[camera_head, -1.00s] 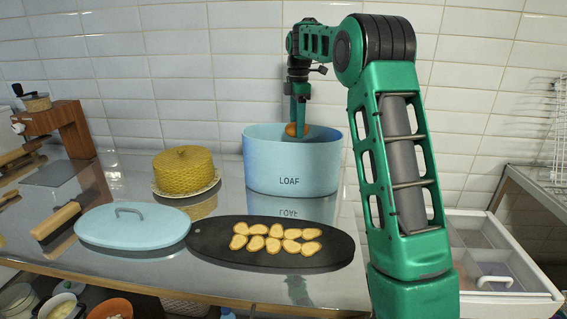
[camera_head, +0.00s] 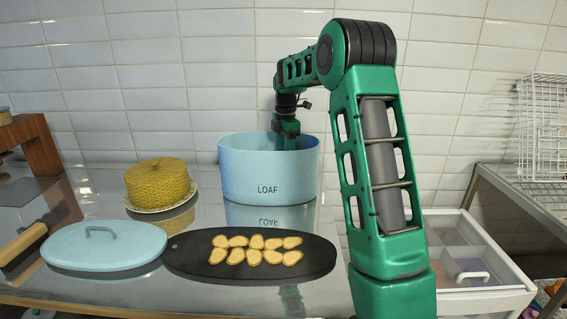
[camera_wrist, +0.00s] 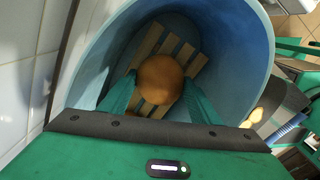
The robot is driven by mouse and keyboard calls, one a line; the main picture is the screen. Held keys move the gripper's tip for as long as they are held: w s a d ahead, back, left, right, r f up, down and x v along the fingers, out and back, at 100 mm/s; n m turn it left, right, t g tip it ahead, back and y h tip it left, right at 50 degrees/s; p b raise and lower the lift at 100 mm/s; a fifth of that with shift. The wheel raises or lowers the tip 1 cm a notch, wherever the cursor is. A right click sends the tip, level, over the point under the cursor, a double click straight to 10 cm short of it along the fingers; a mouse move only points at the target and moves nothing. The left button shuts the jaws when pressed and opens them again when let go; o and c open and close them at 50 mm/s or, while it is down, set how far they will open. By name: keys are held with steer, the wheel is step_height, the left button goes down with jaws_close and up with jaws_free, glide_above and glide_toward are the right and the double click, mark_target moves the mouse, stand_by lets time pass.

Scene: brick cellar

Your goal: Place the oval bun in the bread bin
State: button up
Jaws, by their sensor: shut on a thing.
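The bread bin (camera_head: 267,172) is a light blue oval tub marked LOAF, standing open against the tiled wall. My gripper (camera_head: 285,140) reaches down into it from above, and its fingertips are hidden behind the bin's front wall in the head view. In the wrist view my gripper (camera_wrist: 160,95) is shut on the brown oval bun (camera_wrist: 160,78), with a green finger on each side. Below the bun, wooden slats (camera_wrist: 183,52) show on the bin's floor. I cannot tell whether the bun touches them. The bin's blue lid (camera_head: 104,245) lies on the counter at the left.
A black oval board (camera_head: 190,262) with several bread slices lies in front of the bin. A yellow woven dome (camera_head: 158,182) on a plate stands left of it. A drawer unit (camera_head: 475,265) and white wire rack (camera_head: 540,130) are at the right.

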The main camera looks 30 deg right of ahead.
steer(key=shift+f, duration=0.6)
steer(key=shift+f, duration=0.1)
steer(key=o, duration=1.1)
steer(key=shift+o, duration=0.2)
